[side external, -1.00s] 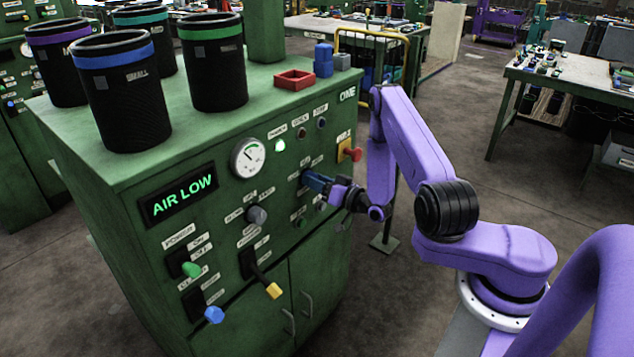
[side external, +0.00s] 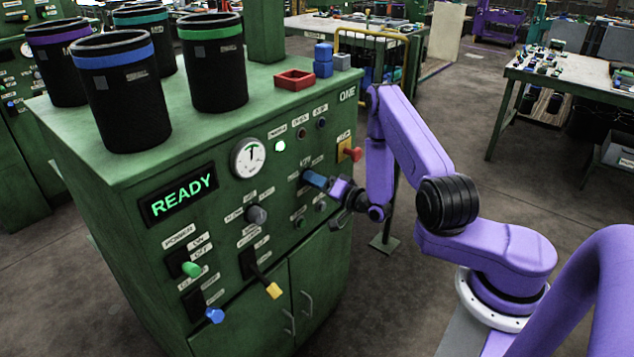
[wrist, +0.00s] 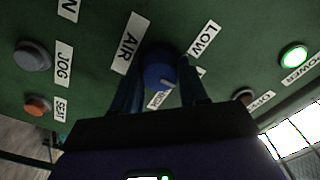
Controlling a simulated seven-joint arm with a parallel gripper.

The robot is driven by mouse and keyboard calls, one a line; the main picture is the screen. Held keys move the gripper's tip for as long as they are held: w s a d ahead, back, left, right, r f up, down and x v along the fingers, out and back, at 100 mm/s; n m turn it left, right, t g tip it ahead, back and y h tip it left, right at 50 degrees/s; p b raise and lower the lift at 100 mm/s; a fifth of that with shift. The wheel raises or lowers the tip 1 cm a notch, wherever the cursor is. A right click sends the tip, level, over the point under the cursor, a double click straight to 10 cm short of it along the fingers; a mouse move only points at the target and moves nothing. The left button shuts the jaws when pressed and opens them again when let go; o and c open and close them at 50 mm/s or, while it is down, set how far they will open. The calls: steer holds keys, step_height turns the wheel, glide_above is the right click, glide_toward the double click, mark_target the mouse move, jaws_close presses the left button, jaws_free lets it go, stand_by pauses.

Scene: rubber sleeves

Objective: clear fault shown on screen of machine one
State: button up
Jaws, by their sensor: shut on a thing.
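Machine one is a green cabinet (side external: 110,255) labelled ONE. Its screen (side external: 178,194) reads READY in green letters. The gauge (side external: 248,158) above and right of the screen has its needle near the top. A blue air knob (side external: 313,179) sticks out of the right part of the panel; it also shows in the wrist view (wrist: 160,72) between the labels AIR and LOW. My gripper (side external: 332,186) is at this knob, and in the wrist view its two fingers (wrist: 160,88) lie on either side of the knob, shut on it.
A red emergency button (side external: 353,154) sits just above my gripper. A lit power lamp (side external: 280,146), a grey selector (side external: 257,215) and a yellow-tipped lever (side external: 272,289) are on the panel. Black sleeves (side external: 121,105) and a red tray (side external: 294,80) stand on top.

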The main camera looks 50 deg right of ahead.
steer(key=o, duration=1)
steer(key=shift+o, duration=0.2)
steer(key=s, duration=1.7)
steer(key=shift+s, duration=0.25)
